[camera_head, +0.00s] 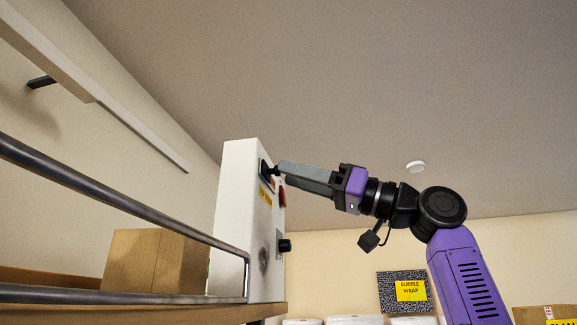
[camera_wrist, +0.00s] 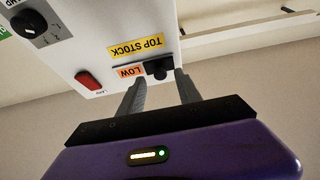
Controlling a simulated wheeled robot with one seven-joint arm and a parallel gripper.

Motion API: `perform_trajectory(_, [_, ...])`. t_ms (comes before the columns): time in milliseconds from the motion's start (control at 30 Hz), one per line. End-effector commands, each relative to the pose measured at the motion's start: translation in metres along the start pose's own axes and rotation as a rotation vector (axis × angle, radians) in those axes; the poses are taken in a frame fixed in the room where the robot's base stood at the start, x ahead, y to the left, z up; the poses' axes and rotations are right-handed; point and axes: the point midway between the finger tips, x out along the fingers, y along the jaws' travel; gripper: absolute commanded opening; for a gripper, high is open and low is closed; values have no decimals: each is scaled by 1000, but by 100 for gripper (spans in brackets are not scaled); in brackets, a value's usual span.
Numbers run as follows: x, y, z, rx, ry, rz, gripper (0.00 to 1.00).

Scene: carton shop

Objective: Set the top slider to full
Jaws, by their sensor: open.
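The top slider has a black knob (camera_wrist: 158,68) on a dark track, next to an orange LOW label (camera_wrist: 131,71) and below a yellow TOP STOCK label (camera_wrist: 136,49) in the wrist view. It sits on a white control box (camera_head: 235,205); in the head view the slider (camera_head: 267,171) shows edge-on near the box's top. My gripper (camera_head: 281,170) reaches the box face from the right. In the wrist view my gripper (camera_wrist: 160,82) is open, its two grey fingers on either side of the knob. I cannot tell whether either finger touches it.
A red button or lamp (camera_wrist: 88,80) and a black rotary knob (camera_wrist: 30,24) are on the same panel; a black knob (camera_head: 284,245) shows lower on the box. A metal rail (camera_head: 110,193) and a carton (camera_head: 155,262) are at the left. Free room lies to the right.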

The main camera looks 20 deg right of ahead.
Motion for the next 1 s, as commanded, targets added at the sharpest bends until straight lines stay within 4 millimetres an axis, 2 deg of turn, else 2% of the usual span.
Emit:
perform_trajectory(133, [14,0,-2,0,0,0,41])
perform_trajectory(467, [17,0,0,-1,1,1,41])
perform_trajectory(667, [17,0,0,-1,1,1,3])
perform_trajectory(700, [17,0,0,-1,1,1,0])
perform_trajectory(1000, [17,0,0,-1,1,1,0])
